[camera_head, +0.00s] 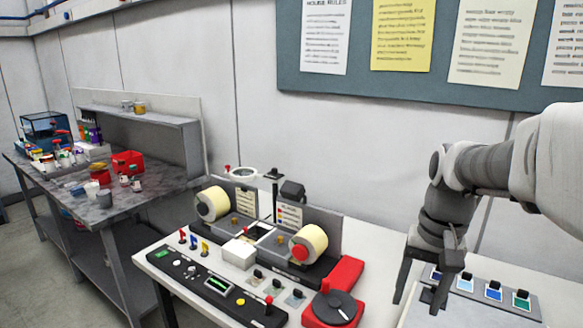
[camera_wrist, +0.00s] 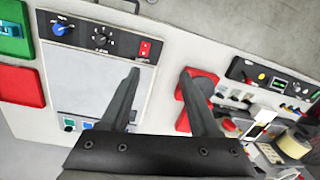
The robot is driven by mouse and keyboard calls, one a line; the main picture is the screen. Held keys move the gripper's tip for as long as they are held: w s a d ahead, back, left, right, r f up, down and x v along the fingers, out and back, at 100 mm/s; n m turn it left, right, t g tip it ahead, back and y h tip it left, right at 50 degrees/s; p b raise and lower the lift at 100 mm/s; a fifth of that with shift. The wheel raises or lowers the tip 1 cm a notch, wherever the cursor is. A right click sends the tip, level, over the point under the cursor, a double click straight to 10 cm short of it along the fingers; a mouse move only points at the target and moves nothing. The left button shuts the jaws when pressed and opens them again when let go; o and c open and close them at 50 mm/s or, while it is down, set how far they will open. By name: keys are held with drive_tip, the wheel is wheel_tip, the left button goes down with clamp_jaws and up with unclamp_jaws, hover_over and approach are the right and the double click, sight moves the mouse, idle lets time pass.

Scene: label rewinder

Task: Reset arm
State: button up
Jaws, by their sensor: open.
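My gripper (camera_head: 418,303) hangs from my arm at the right of the head view, fingers pointing down above the right part of the white table. Its two dark fingers are apart with nothing between them, as the wrist view (camera_wrist: 160,74) also shows. The label rewinder (camera_head: 262,235) stands left of my gripper, with two cream rolls, one at its left (camera_head: 213,203) and one at its right (camera_head: 309,243). The right roll has a red hub.
A red block with a black dial (camera_head: 335,306) sits between rewinder and gripper. A panel with coloured squares (camera_head: 494,290) lies right of my gripper. A button box (camera_head: 215,284) is at the table front. A cluttered grey bench (camera_head: 110,215) stands left, and a notice board (camera_head: 455,85) hangs behind.

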drive_tip(key=s+a+r+n+t, duration=0.2)
drive_tip(key=s+a+n+t, duration=0.2)
drive_tip(key=s+a, duration=0.3)
drive_tip(key=shift+s+a+n+t+h, duration=0.3)
drive_tip(key=shift+s+t, duration=0.5)
drive_tip(key=shift+s, duration=1.25)
drive_tip(key=shift+d, duration=0.1)
